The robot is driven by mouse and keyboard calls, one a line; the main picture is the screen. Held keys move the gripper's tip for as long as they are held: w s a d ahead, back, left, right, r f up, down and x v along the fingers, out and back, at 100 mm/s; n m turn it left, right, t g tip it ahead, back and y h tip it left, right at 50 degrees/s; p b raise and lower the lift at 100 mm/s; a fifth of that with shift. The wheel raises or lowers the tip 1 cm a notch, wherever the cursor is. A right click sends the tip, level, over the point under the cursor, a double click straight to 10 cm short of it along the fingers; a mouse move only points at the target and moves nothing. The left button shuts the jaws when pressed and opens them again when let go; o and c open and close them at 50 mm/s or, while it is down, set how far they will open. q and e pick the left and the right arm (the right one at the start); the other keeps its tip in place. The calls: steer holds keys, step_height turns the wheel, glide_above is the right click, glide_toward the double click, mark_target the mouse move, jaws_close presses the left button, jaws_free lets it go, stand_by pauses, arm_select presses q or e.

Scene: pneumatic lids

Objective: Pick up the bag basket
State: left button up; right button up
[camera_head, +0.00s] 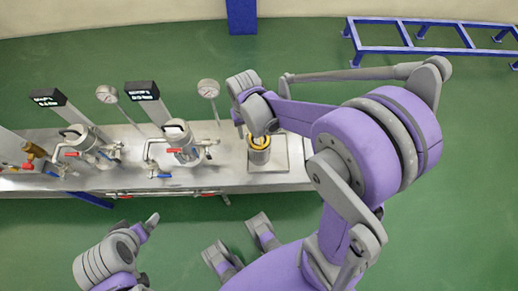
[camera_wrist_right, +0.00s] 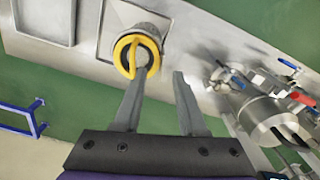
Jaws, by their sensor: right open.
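The bag basket (camera_wrist_right: 123,63) has a yellow top ring and a yellow handle across it. It sits upright in a grey metal cylinder at the right end of the bench, and its yellow top shows in the head view (camera_head: 259,139), just below my right wrist. My right gripper (camera_wrist_right: 158,78) is open, with nothing between its fingers. In the wrist view the left finger's tip overlaps the ring's lower edge, and the right finger is off to the right side. I cannot tell whether it touches.
The steel bench (camera_head: 230,178) carries two clamped vessels (camera_head: 181,146) with red-handled valves, gauges (camera_head: 208,89) and black displays (camera_head: 142,90) left of the basket. A blue frame (camera_head: 430,40) stands on the green floor behind. The bench right of the basket is bare.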

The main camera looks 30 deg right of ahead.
step_height(320, 180, down, 4)
steer(key=shift+a+r, duration=0.1)
steer(key=shift+a, duration=0.05)
jaws_close()
stand_by(1.4)
